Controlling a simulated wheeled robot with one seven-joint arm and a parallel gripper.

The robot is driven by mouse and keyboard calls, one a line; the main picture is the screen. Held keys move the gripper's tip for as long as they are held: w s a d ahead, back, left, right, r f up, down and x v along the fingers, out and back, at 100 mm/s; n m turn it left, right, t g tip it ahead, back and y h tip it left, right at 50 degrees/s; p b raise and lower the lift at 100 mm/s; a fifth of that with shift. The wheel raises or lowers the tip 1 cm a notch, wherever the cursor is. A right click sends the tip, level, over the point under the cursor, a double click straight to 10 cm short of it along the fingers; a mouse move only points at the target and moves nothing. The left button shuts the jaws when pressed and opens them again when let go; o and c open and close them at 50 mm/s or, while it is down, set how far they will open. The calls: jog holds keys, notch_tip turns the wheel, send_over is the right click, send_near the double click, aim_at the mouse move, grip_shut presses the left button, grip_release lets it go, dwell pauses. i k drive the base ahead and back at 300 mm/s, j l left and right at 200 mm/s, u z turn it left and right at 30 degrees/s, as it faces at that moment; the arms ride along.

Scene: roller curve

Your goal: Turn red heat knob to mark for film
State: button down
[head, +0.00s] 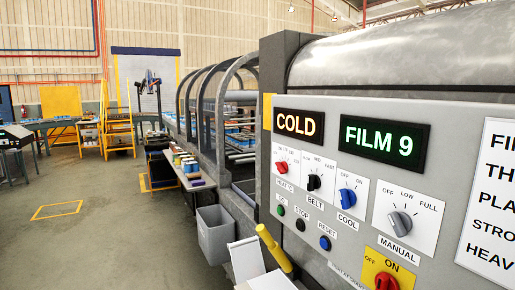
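The red heat knob (282,168) sits on a white dial plate at the left of the grey control panel (345,115), above a HEAT label. Small markings surround the knob, but they are too small to read, and I cannot tell its exact setting. Above it, a display (299,124) reads COLD in orange. Beside it a second display (385,141) reads FILM 9 in green. A white instruction sign (490,200) at the right edge is cut off; its first line starts with FI. My gripper is not in view.
Right of the heat knob are a black belt knob (314,183), blue cool knob (347,197) and grey manual knob (400,223). Small buttons sit below. A yellow cylinder (273,248) and a grey bin (216,236) stand left of the panel. Floor at left is open.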

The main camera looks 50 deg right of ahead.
aim_at(282, 166)
jog(key=z, duration=2.45)
